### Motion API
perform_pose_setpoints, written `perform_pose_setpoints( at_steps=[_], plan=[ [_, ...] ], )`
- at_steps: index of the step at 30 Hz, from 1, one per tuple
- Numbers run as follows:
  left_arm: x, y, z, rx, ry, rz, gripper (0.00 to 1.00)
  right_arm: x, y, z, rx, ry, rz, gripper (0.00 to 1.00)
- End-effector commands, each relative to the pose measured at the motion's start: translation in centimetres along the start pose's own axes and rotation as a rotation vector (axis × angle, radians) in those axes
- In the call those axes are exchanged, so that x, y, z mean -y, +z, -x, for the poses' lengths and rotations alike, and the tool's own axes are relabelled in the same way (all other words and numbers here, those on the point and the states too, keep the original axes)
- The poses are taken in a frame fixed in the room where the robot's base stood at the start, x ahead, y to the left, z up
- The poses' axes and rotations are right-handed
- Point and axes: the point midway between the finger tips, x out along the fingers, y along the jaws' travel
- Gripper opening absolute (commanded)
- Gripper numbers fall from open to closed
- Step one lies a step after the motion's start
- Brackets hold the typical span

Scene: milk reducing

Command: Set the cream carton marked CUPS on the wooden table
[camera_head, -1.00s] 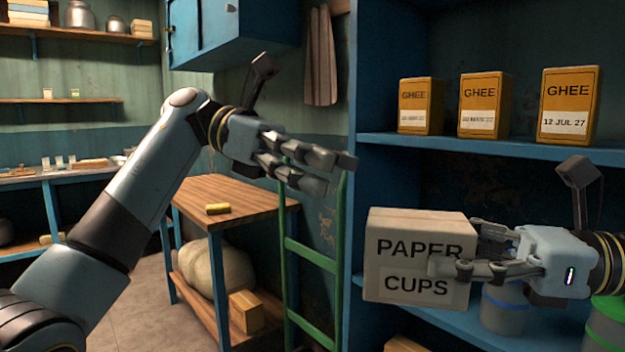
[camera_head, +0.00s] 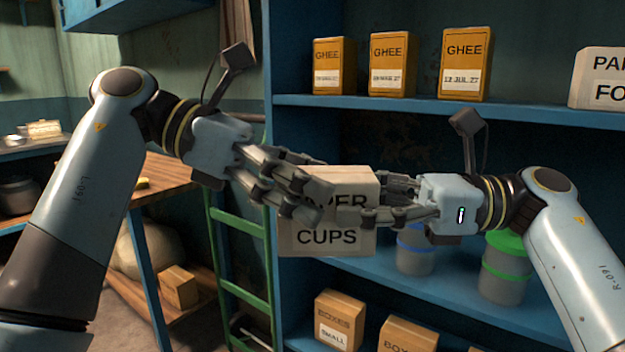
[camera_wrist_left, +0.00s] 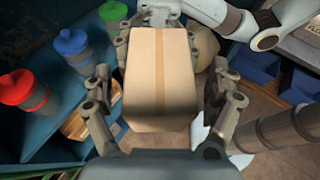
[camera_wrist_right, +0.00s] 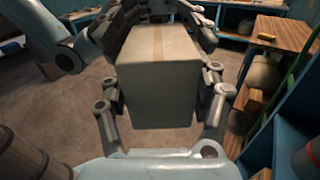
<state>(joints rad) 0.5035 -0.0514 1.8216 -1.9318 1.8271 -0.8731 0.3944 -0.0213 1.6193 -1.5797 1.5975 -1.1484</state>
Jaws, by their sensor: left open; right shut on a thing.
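The cream carton (camera_head: 335,237), lettered with CUPS, is held in the air in front of the blue shelf unit. My right gripper (camera_head: 385,200) is shut on it from the right. My left gripper (camera_head: 300,195) is open, with its fingers at the carton's left side, covering part of the upper lettering. In the left wrist view the carton (camera_wrist_left: 158,75) lies between the open left fingers; I cannot tell whether they touch it. In the right wrist view the carton (camera_wrist_right: 160,85) fills the right jaws. The wooden table (camera_head: 165,175) stands at the left, partly hidden behind my left arm.
Orange GHEE boxes (camera_head: 393,68) and another cream carton (camera_head: 600,85) stand on the upper shelf. Tubs with blue and green lids (camera_head: 508,270) stand on the shelf behind my right arm. Brown boxes (camera_head: 340,318) are below. A green ladder (camera_head: 245,285) stands between table and shelves.

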Motion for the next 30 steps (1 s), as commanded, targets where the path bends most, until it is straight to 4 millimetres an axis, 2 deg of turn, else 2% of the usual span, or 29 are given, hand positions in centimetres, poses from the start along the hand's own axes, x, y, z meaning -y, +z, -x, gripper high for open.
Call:
perform_pose_setpoints(
  at_steps=[10, 24, 25, 27, 28, 30],
  plan=[
    [0.00, -0.04, -0.42, -0.001, 0.000, 0.000, 0.90, 0.00, 0.07, -0.01, 0.001, 0.000, 0.001, 0.17],
    [-0.01, -0.01, -0.39, -0.001, 0.000, 0.000, 0.29, -0.02, 0.06, -0.01, 0.001, 0.001, 0.001, 0.17],
    [-0.01, -0.01, -0.39, -0.001, 0.000, 0.000, 0.25, -0.02, 0.06, -0.01, 0.001, 0.001, 0.001, 0.17],
    [-0.01, -0.01, -0.39, -0.001, 0.000, 0.000, 0.25, -0.02, 0.06, -0.01, 0.001, 0.001, 0.001, 0.17],
    [-0.01, 0.03, -0.39, 0.000, 0.000, -0.001, 0.25, -0.02, 0.06, -0.01, 0.001, 0.001, 0.001, 0.67],
    [-0.01, 0.03, -0.39, 0.000, 0.000, -0.001, 0.25, -0.02, 0.05, -0.01, 0.001, 0.001, 0.001, 0.76]
  ],
)
